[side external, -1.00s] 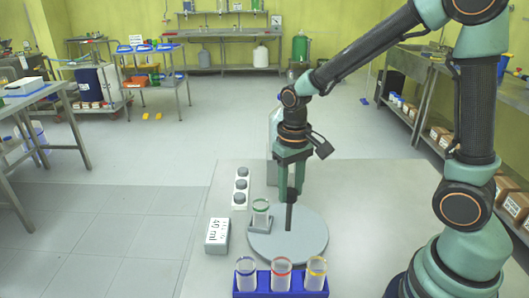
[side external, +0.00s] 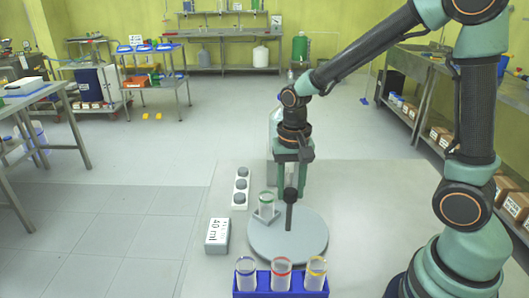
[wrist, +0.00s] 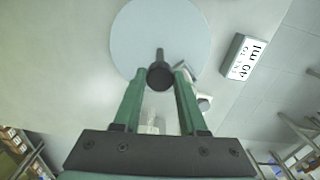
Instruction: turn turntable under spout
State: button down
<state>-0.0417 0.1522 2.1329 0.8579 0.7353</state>
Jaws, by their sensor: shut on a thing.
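The grey round turntable (side external: 300,246) lies flat on the table. A dark upright handle (side external: 289,216) with a black knob stands on it. My gripper (side external: 290,191) is shut on this handle from above; the wrist view shows the knob (wrist: 160,76) between the green fingers. A clear beaker with a green band (side external: 267,201) stands in a small grey holder (side external: 266,218) at the turntable's back left edge. A pale glass vessel (side external: 273,122) stands behind my gripper, largely hidden. I cannot make out the spout.
A blue rack (side external: 281,283) holds beakers with blue, red and yellow bands in front of the turntable. A "40 ml" display box (side external: 217,235) stands left of it. A white strip with grey knobs (side external: 241,186) lies behind the box. The table's right side is clear.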

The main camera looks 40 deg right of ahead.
jog(key=shift+w+m, duration=0.1)
jog(key=shift+m, duration=2.6)
jog(key=shift+d+m, duration=0.1)
jog(key=shift+m, duration=2.3)
jog(key=shift+c, duration=2.2)
grip_release()
jog(key=shift+r, duration=0.1)
notch_tip(320, 180, up, 12)
